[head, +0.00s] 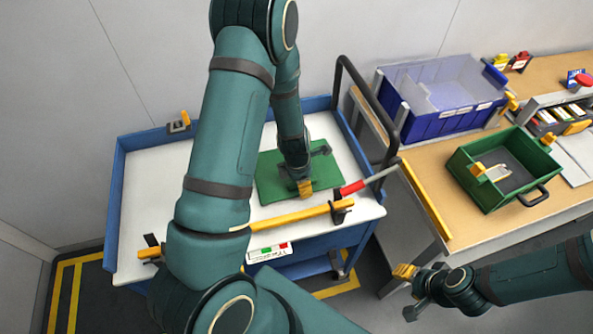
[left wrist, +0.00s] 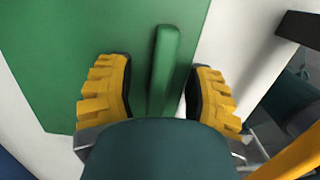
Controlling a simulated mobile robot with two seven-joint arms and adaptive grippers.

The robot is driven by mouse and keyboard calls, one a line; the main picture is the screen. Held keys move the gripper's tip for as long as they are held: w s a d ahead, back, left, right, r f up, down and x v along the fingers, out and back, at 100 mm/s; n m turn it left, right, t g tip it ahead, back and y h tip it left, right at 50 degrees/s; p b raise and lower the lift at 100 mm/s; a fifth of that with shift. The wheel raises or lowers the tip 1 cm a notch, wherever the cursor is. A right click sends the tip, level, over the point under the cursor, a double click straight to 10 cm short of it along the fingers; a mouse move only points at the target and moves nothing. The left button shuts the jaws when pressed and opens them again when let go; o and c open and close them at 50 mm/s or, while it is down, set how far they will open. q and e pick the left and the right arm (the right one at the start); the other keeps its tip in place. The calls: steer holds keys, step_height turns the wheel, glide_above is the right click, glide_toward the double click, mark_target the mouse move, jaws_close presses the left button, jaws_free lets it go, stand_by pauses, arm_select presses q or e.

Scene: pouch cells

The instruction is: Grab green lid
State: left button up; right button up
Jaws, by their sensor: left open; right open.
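The green lid (head: 268,182) lies flat on the white top of the blue-framed cart, partly hidden under my left arm in the head view. In the left wrist view the lid (left wrist: 60,60) fills the upper left, and its raised green handle bar (left wrist: 166,65) stands between my yellow finger pads. My left gripper (left wrist: 158,92) is open, with one finger on each side of the handle and a gap visible on both sides. My left gripper also shows over the lid in the head view (head: 304,186). My right gripper (head: 408,290) is open and empty, low at the lower right, away from the lid.
A yellow bar (head: 290,217) runs along the cart's front edge, near a red-handled tool (head: 352,187). On the wooden bench at right stand a green crate (head: 480,195) and a blue bin (head: 425,125). A black cart handle (head: 340,75) rises at the cart's right.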

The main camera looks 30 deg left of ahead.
arm_select(q)
jaws_close()
steer(key=shift+r, duration=0.15)
